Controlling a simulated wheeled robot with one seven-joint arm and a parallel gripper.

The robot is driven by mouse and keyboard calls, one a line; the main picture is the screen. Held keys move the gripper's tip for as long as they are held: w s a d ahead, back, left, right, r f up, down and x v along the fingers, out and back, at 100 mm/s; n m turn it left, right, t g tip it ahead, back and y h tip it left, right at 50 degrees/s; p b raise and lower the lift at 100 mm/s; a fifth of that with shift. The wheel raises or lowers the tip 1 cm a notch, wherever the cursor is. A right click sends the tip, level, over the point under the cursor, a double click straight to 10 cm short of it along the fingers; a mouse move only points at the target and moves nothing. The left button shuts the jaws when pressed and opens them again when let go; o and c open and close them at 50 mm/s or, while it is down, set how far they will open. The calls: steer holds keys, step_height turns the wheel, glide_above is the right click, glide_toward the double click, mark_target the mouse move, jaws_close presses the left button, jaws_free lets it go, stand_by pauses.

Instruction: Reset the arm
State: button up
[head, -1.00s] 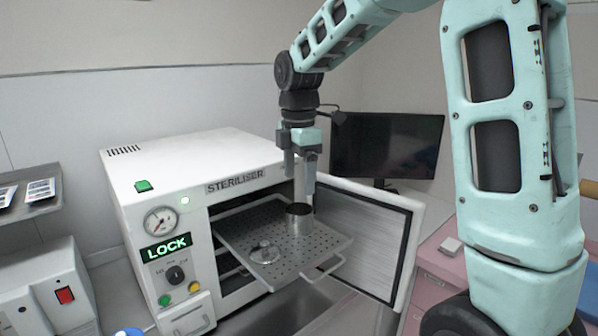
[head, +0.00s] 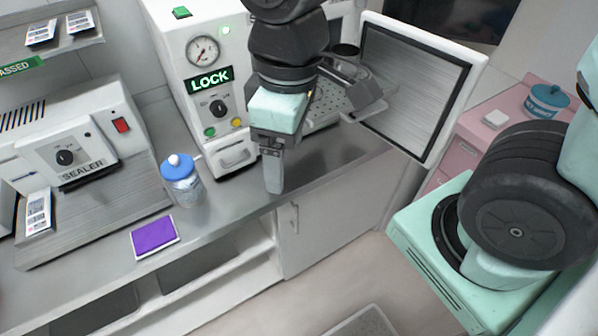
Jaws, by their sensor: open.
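My gripper (head: 273,178) points down in front of the steriliser (head: 180,75), over the front part of the steel worktop. It is open, with nothing seen between its fingers; one finger largely hides the other. My wrist and gripper cover part of the steriliser's opening. The rest of the tray is hidden behind my wrist.
The steriliser door (head: 415,85) stands open to the right. A blue-lidded jar (head: 182,180), a purple pad (head: 154,237) and a sealer (head: 70,155) are on the worktop (head: 215,205) to the left. A pink cabinet (head: 490,135) stands at right.

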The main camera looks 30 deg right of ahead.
steer(key=shift+m, duration=0.7)
steer(key=s, duration=0.1)
steer(key=s+f, duration=0.1)
steer(key=s, duration=0.2)
steer(key=shift+s+a+f, duration=0.4)
step_height(320, 180, down, 4)
steer(key=b, duration=0.4)
steer(key=shift+f, duration=0.15)
